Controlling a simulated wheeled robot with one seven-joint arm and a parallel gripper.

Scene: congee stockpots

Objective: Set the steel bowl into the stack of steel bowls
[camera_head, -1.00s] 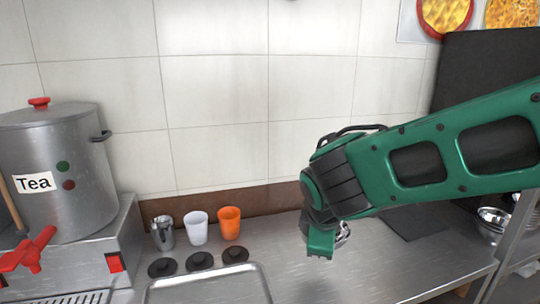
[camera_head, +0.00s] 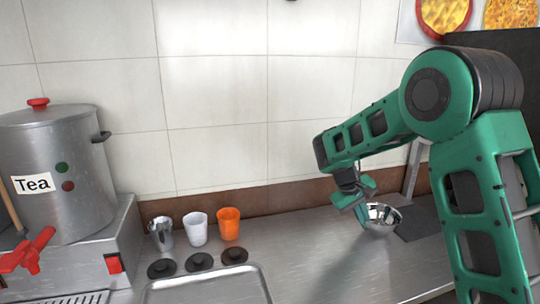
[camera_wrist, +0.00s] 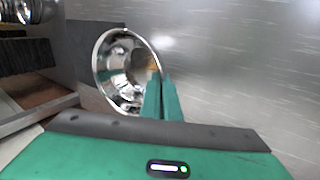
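The steel bowl (camera_head: 382,216) is shiny and shows its open inside at the right of the worktop in the head view. It also shows in the wrist view (camera_wrist: 112,75), seemingly tilted. My gripper (camera_head: 362,212) is at the bowl's left side; in the wrist view its two green fingers (camera_wrist: 160,98) are close together on the rim. I cannot tell how high the bowl is above the worktop. Shiny steel bowls, likely the stack (camera_wrist: 24,10), show at the top left corner of the wrist view, partly cut off. My arm hides that area in the head view.
A dark mat (camera_head: 420,222) lies just right of the bowl. At the left stand a tea stockpot (camera_head: 52,165), a steel cup (camera_head: 162,233), a white cup (camera_head: 195,229), an orange cup (camera_head: 229,223), black lids (camera_head: 200,261) and a tray (camera_head: 205,285). The worktop's middle is clear.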

